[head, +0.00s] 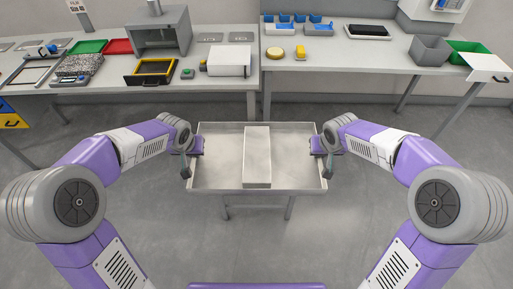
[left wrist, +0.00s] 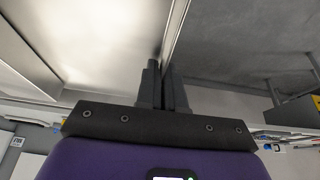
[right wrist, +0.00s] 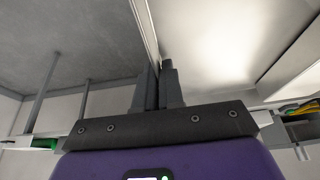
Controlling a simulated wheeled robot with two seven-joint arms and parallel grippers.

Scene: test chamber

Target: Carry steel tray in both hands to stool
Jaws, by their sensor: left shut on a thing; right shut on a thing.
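The steel tray (head: 218,170) is a wide, shallow metal tray in front of me in the head view, and it looks about level. A pale long box (head: 257,157) lies across its middle. My left gripper (head: 188,165) is shut on the tray's left rim; the left wrist view shows its fingers (left wrist: 164,80) pinching the thin wall. My right gripper (head: 328,160) is shut on the right rim, also seen in the right wrist view (right wrist: 157,80). Grey legs and a crossbar, perhaps the stool (head: 289,207), show below the tray's near edge. Its top is hidden; contact cannot be told.
A left workbench (head: 105,87) and a right workbench (head: 345,62) stand beyond the tray, loaded with bins, trays and devices. A grey bin (head: 430,50) and a green bin (head: 468,47) are at far right. Grey floor (head: 385,235) around the tray is clear.

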